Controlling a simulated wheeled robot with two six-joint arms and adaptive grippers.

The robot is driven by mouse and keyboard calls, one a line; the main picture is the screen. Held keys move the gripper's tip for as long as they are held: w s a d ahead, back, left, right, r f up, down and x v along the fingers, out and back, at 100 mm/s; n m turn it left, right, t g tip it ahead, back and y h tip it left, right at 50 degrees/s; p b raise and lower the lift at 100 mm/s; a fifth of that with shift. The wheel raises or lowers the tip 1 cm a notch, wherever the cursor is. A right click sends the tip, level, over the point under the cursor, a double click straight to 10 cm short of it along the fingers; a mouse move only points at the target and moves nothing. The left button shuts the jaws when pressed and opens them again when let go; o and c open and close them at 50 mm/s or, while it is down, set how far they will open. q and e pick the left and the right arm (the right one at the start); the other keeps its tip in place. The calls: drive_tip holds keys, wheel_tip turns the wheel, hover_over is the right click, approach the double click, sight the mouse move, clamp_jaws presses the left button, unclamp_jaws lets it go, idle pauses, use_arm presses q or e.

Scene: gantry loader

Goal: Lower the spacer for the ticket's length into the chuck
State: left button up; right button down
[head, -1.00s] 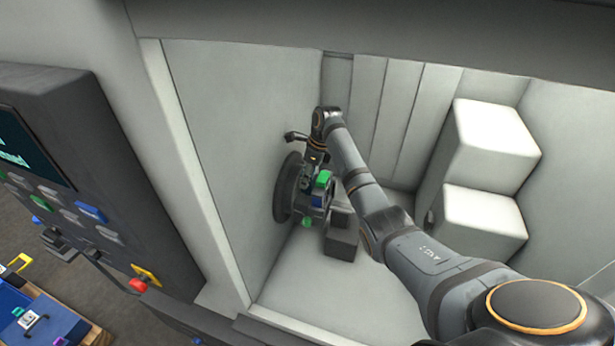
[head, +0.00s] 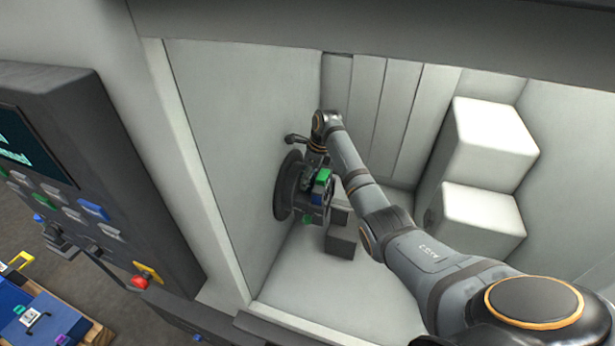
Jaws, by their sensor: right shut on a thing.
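The chuck (head: 286,187) is a dark round disc on the light left wall of the machine's inside. My right arm reaches in from the lower right. My right gripper (head: 314,190) is just right of the chuck's face, small and partly hidden by my wrist. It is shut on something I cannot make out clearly. Whether the held thing touches the chuck is hidden. My left gripper is out of view.
A dark block (head: 341,243) stands below right of the gripper. Two pale boxes (head: 490,140) stand at the right. A control panel (head: 80,170) with a red button (head: 139,282) is at the left. Blue cases (head: 30,315) sit at lower left. The chamber floor is mostly clear.

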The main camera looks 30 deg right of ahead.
drive_tip(key=c, duration=0.7)
unclamp_jaws()
drive_tip(key=v, duration=1.2)
drive_tip(key=shift+r, duration=0.1)
